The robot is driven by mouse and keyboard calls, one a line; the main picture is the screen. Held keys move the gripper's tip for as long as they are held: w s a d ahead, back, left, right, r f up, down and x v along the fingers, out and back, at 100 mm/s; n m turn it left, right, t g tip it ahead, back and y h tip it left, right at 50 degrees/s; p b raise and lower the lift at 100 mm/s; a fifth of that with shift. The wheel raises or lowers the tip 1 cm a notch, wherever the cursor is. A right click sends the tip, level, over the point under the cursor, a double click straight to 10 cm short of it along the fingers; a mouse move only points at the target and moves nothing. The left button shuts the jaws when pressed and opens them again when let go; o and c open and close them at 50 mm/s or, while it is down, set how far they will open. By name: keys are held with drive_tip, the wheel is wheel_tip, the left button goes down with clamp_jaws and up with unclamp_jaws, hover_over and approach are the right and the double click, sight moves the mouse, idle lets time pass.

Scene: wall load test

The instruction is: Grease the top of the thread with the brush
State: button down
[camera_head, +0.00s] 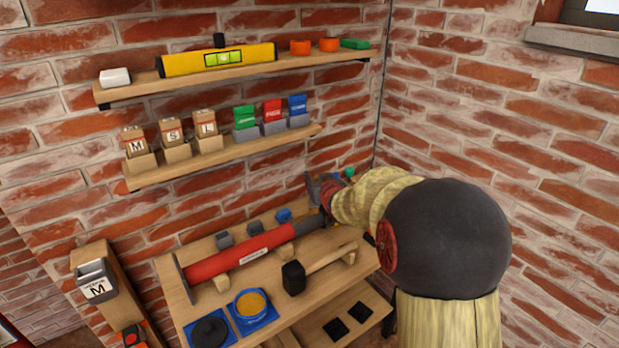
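My arm reaches in from the right. My gripper (322,192) is at the far right end of the workbench, by the wall, small and partly hidden by my arm. I cannot tell whether its fingers are open or hold anything. A small green tip (349,173) shows just behind it; I cannot tell what it belongs to. A round blue pot (237,306) with yellow-orange contents, apparently grease, stands uncovered on a blue mat at the bench front. A black round lid-like disc (209,332) lies left of it. I cannot make out the brush or the thread clearly.
A red cylinder (215,265) with a dark right end lies across wooden supports on the workbench (172,275). A black-headed mallet (293,278) lies in front. Small blocks stand behind. Two loaded shelves (240,82) (235,157) hang above. A box marked M (97,287) is at left.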

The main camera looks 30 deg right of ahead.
drive_tip(key=shift+d+r+p, duration=0.1)
drive_tip(key=shift+d+p, duration=0.55)
drive_tip(key=shift+d, duration=0.25)
drive_tip(key=shift+a+b, duration=0.4)
drive_tip(key=shift+b, duration=0.1)
drive_tip(key=shift+a+b, duration=1.05)
drive_tip(key=shift+a, duration=0.35)
drive_tip(key=shift+a+b, duration=1.9)
drive_tip(key=shift+b, duration=0.4)
drive_tip(key=shift+s+a+b, duration=0.15)
drive_tip(key=shift+a+b, duration=1)
drive_tip(key=shift+a, duration=0.6)
